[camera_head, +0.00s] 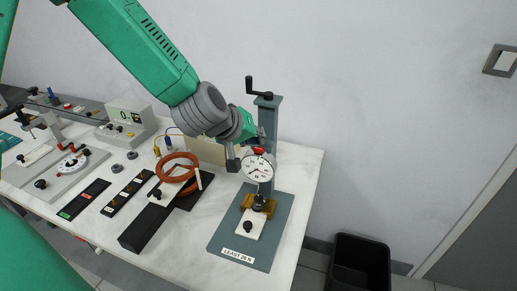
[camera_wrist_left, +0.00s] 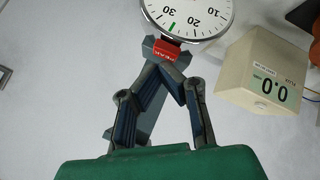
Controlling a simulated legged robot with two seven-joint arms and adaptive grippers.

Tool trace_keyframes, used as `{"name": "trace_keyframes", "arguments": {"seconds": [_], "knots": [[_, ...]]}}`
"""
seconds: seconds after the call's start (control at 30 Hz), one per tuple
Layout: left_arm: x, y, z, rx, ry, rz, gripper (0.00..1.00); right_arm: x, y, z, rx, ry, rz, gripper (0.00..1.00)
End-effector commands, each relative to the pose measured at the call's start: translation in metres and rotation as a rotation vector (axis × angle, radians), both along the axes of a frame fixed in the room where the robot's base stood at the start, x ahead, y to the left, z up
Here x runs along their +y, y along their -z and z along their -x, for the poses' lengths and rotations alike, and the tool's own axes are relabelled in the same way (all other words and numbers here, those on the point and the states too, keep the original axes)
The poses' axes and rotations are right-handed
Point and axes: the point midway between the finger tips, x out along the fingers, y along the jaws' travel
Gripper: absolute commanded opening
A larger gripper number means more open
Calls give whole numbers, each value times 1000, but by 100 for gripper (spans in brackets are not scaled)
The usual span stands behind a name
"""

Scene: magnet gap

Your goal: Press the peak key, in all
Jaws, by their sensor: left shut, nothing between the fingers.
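The red peak key (camera_head: 259,150) sits on top of the round white dial gauge (camera_head: 258,168), which hangs on the grey test stand (camera_head: 268,125). In the left wrist view the red key (camera_wrist_left: 167,51) shows its lettering upside down, beside the dial face (camera_wrist_left: 190,14). My left gripper (camera_head: 243,157) is shut and empty, just left of the key in the head view. In the left wrist view its fingertips (camera_wrist_left: 167,64) meet right at the key's edge; I cannot tell whether they touch it. My right gripper is out of view.
A black crank handle (camera_head: 250,86) tops the stand. A cream meter box (camera_wrist_left: 262,72) stands close by. Orange coils (camera_head: 178,168) and dark strips lie left. A black bin (camera_head: 358,262) stands off the table.

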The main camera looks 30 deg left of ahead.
Motion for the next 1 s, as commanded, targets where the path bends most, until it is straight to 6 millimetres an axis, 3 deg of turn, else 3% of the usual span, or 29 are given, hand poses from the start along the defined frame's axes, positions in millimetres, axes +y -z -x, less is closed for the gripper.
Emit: {"name": "trace_keyframes", "arguments": {"seconds": [1.0], "knots": [[0, 9, 0, 1, 0, -1, 0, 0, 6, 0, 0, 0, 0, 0]]}}
